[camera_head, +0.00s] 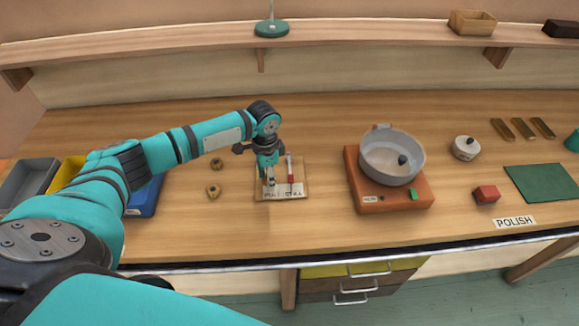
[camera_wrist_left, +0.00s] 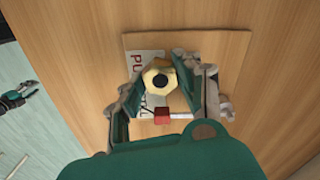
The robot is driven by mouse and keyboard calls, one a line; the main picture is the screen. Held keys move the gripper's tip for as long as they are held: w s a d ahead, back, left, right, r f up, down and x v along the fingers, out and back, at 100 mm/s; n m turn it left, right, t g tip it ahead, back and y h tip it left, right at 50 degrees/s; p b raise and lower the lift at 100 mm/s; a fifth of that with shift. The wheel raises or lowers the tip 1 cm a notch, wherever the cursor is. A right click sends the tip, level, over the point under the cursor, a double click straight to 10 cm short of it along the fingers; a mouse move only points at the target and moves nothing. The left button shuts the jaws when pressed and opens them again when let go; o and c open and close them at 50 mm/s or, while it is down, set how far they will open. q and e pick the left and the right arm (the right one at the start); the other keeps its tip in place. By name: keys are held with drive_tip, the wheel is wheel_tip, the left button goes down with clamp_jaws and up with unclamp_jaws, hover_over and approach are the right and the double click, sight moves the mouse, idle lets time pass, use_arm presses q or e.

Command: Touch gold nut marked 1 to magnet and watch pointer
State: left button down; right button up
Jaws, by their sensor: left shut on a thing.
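My left gripper (camera_head: 269,179) is over a small wooden board (camera_head: 302,171) with a white card (camera_head: 272,195) lettered PULL and STILL. In the left wrist view the gripper (camera_wrist_left: 161,88) is shut on a gold nut (camera_wrist_left: 149,72) with a dark hole; no number is readable on it. A red block (camera_wrist_left: 162,116) with a pale and red bar is just beside the nut in that view; whether they touch, and which part is magnet or pointer, I cannot tell. A red upright piece (camera_head: 291,180) shows on the board. My right gripper (camera_wrist_left: 17,97) is at the wrist view's left edge, its opening unclear.
Two loose nuts (camera_head: 216,163) (camera_head: 213,190) lie left of the board. An orange base (camera_head: 398,203) with a grey pan (camera_head: 392,153) stands to the right. Blue, yellow and grey bins (camera_head: 30,182) are at the left. The table in front of the board is clear.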

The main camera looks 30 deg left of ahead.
use_arm(q)
drive_tip(key=shift+s+a+r+p, duration=0.1)
drive_tip(key=shift+s+a+p, duration=0.3)
drive_tip(key=shift+a, duration=0.2)
drive_tip(key=shift+s+a+p, duration=0.3)
drive_tip(key=shift+a+p, duration=0.1)
drive_tip(key=shift+a, duration=0.15)
drive_tip(key=shift+s+a+p, duration=0.5)
drive_tip(key=shift+s+a, duration=0.15)
drive_tip(key=shift+a, duration=0.35)
wheel_tip(320, 180, up, 3)
drive_tip(key=p, duration=0.3)
drive_tip(key=shift+r+p, duration=0.6)
drive_tip(key=shift+r, duration=1.85)
